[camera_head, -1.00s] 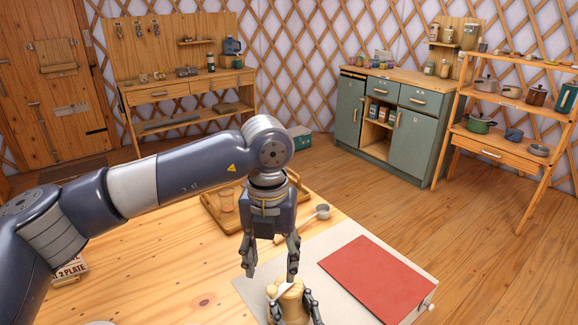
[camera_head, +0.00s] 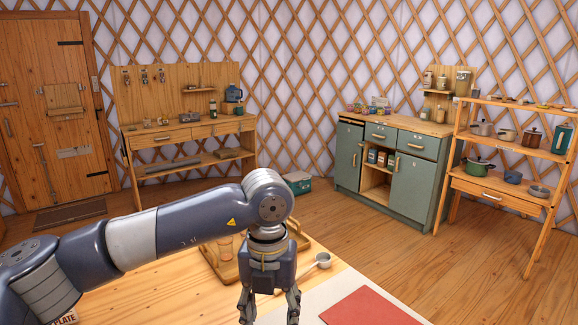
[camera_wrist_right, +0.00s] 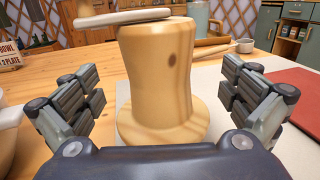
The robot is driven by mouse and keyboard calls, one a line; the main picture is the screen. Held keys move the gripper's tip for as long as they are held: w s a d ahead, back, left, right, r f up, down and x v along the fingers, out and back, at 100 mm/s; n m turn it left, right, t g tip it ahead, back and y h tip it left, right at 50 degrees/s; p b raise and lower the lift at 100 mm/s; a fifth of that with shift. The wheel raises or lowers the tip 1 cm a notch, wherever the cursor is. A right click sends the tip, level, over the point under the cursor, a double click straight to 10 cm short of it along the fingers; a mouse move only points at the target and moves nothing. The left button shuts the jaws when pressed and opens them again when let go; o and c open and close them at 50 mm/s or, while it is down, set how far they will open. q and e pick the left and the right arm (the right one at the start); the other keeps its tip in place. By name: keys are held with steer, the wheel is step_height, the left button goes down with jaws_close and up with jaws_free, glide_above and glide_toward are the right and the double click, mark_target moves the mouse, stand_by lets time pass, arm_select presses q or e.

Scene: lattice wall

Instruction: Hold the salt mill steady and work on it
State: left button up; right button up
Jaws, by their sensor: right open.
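The salt mill (camera_wrist_right: 155,85) is a pale wooden body with a flared base and a dark knot, upright in the right wrist view. A pale flat lever (camera_wrist_right: 123,17) crosses its top, with a wooden knob (camera_wrist_right: 85,6) at the left. My right gripper (camera_wrist_right: 160,90) is open, its fingers on either side of the mill with visible gaps.
On the table (camera_head: 150,290) are a wooden tray (camera_head: 222,262), a scoop with a light cup (camera_head: 322,260) and a red mat (camera_head: 370,308). A pale bowl (camera_wrist_right: 8,135) stands left of the mill. Cabinets and shelves stand farther back.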

steer(key=shift+s, duration=0.1)
arm_select(q)
steer(key=shift+r, duration=0.2)
arm_select(e)
steer(key=shift+r+v, duration=0.25)
steer(key=shift+v, duration=0.95)
steer(key=shift+r+v, duration=0.25)
steer(key=shift+v, duration=0.95)
